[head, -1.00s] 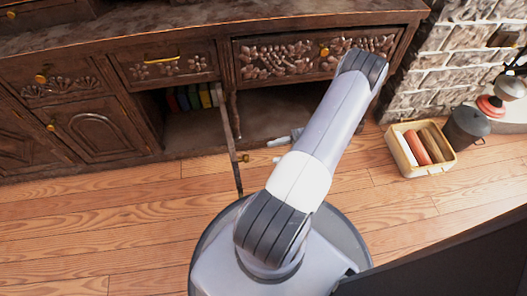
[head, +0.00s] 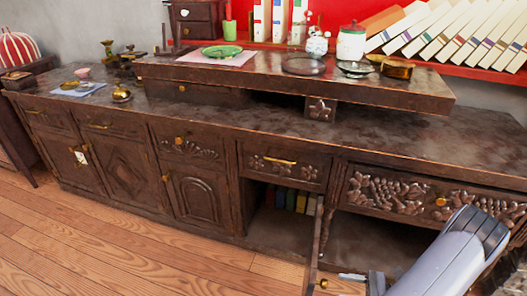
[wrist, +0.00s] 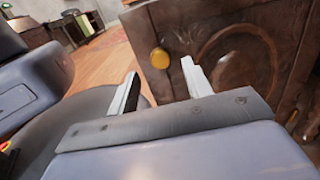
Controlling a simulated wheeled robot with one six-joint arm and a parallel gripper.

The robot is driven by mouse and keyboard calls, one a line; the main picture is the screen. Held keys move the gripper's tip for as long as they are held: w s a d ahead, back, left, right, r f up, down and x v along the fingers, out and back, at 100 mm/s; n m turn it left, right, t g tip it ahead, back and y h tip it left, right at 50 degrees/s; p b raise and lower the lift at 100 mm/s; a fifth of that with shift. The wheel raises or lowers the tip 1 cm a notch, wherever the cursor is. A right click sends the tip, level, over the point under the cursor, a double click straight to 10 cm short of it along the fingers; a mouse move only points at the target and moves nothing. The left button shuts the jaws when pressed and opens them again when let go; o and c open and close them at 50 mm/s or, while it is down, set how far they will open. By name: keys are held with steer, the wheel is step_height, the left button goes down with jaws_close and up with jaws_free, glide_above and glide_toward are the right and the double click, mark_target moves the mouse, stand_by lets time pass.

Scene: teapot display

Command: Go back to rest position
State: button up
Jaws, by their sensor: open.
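My gripper (wrist: 160,92) shows in the wrist view with its two pale fingers apart and nothing between them. Beyond the fingertips is a carved wooden door with a round yellow knob (wrist: 160,58); the right finger is close to it in the picture, and I cannot tell whether they touch. In the head view my arm (head: 450,262) reaches in at the lower right, and its end is low by the open cabinet door (head: 316,245). The fingers are not clear in the head view.
The long dark wooden cabinet (head: 95,122) fills the head view. Its open compartment holds several books (head: 290,199). A raised shelf (head: 400,92) carries a green plate (head: 222,51), jars and dishes. Several white binders (head: 420,30) lean on a red shelf. Floor (head: 110,240) is clear at lower left.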

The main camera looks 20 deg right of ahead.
steer(key=x, duration=0.5)
steer(key=shift+w+a+b, duration=0.15)
steer(key=shift+b, duration=0.25)
steer(key=shift+r, duration=0.1)
